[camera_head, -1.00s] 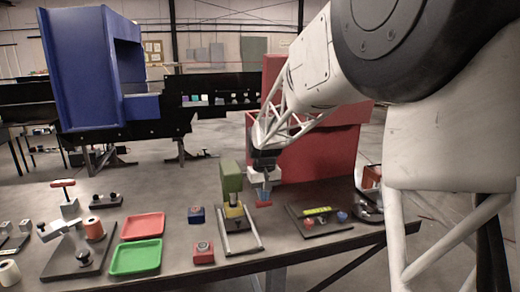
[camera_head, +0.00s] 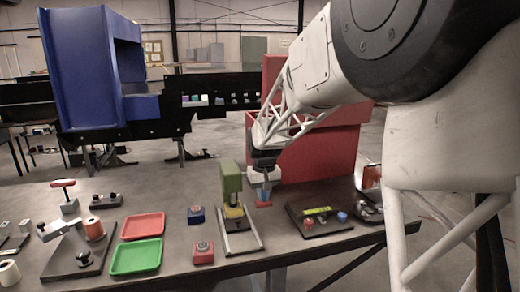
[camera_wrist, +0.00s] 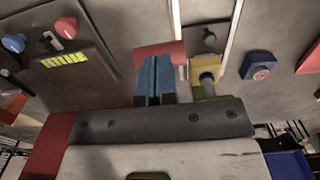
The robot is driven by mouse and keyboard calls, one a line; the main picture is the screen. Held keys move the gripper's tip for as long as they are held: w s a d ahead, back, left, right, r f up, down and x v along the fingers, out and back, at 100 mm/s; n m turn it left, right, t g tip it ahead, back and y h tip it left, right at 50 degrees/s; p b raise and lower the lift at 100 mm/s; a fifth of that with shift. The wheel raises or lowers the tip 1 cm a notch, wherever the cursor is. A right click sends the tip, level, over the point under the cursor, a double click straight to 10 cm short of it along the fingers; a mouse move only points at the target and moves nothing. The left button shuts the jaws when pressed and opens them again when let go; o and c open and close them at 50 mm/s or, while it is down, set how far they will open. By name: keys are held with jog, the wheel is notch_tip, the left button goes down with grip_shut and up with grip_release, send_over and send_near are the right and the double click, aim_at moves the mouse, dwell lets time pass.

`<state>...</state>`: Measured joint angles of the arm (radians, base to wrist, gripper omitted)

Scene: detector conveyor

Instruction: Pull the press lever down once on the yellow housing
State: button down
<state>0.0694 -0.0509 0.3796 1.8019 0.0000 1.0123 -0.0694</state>
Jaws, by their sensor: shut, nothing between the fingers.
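The press (camera_head: 231,180) stands near the table's front middle, with a green upper body, a yellow part (camera_head: 234,212) low down and two pale rails toward the front. In the wrist view the yellow part (camera_wrist: 207,68) lies right of my fingers. A red bar (camera_wrist: 176,50), which looks like the lever's handle, lies across just beyond my fingertips. The red piece also shows in the head view (camera_head: 264,204), right of the press. My gripper (camera_wrist: 155,62) has blue fingers, shut together and empty. I cannot tell whether they touch the red bar. My gripper also shows in the head view (camera_head: 263,198).
A blue button box (camera_head: 196,215) and a red button box (camera_head: 203,252) stand left of the press. A control panel (camera_head: 318,218) with knobs lies right. Red (camera_head: 142,226) and green trays (camera_head: 136,257) lie farther left. A large red bin (camera_head: 310,155) stands behind.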

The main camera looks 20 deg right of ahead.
jog(key=shift+s+r, duration=0.1)
jog(key=shift+r, duration=2.2)
jog(key=shift+w+r, duration=0.25)
jog(key=shift+r, duration=0.75)
jog(key=shift+w+r, duration=0.25)
jog(key=shift+r, duration=0.75)
jog(key=shift+r, duration=0.1)
jog(key=shift+w+r, duration=0.35)
jog(key=shift+r, duration=0.3)
jog(key=shift+w+r, duration=0.3)
jog(key=shift+r, duration=0.3)
jog(key=shift+w+r, duration=0.35)
jog(key=shift+r, duration=0.3)
jog(key=shift+w, duration=0.1)
